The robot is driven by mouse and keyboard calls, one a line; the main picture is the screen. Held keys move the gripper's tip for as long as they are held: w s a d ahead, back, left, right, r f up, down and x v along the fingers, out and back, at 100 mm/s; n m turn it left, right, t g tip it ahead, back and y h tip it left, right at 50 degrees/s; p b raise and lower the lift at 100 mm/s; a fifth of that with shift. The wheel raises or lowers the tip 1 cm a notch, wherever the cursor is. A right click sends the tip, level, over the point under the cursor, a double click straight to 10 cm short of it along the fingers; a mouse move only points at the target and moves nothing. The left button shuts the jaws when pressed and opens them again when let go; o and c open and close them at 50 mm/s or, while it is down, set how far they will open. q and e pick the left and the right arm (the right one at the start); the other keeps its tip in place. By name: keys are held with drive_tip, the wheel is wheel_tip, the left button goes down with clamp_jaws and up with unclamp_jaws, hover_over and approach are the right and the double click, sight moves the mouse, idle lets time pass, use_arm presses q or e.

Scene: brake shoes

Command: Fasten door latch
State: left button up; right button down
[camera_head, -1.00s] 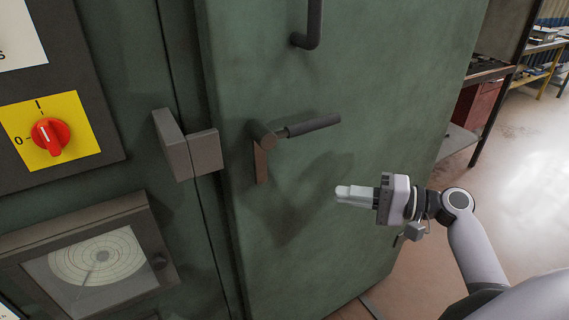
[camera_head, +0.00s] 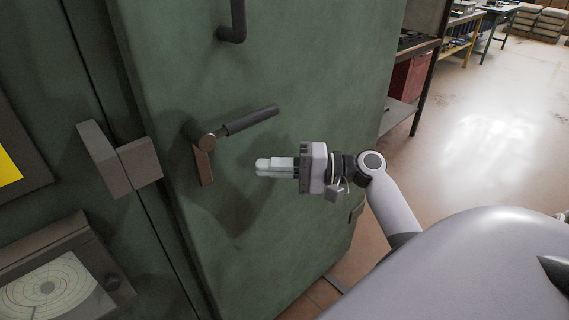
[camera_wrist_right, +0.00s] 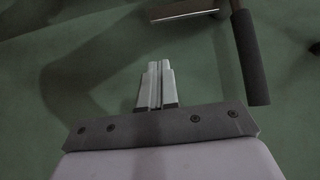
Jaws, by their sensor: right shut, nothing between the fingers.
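The green door (camera_head: 270,60) fills the middle of the head view. Its latch (camera_head: 207,141) has a round hub, a dark grip (camera_head: 250,119) that points right and slightly up, and a short brown metal tongue (camera_head: 203,166) that hangs down. A grey block keeper (camera_head: 120,165) sits on the frame left of the door edge, apart from the tongue. My right gripper (camera_head: 262,167) is shut and empty, below and right of the hub, beneath the grip. In the right wrist view the shut fingers (camera_wrist_right: 157,85) are left of the grip (camera_wrist_right: 250,58). My left gripper is not in view.
A fixed dark pull handle (camera_head: 236,22) is above the latch. A chart recorder (camera_head: 60,285) and a yellow panel (camera_head: 8,168) are at the left. A red cabinet (camera_head: 411,77) and benches stand behind at right. The floor at right is clear.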

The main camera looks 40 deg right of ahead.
use_arm(q)
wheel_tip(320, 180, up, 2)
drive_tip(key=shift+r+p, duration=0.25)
drive_tip(key=shift+p, duration=0.85)
use_arm(e)
drive_tip(key=w+a, duration=0.1)
drive_tip(key=a, duration=0.4)
drive_tip(key=w+a, duration=0.1)
drive_tip(key=a, duration=0.1)
drive_tip(key=shift+w+a, duration=0.2)
drive_tip(key=shift+w, duration=0.1)
drive_tip(key=shift+f, duration=0.1)
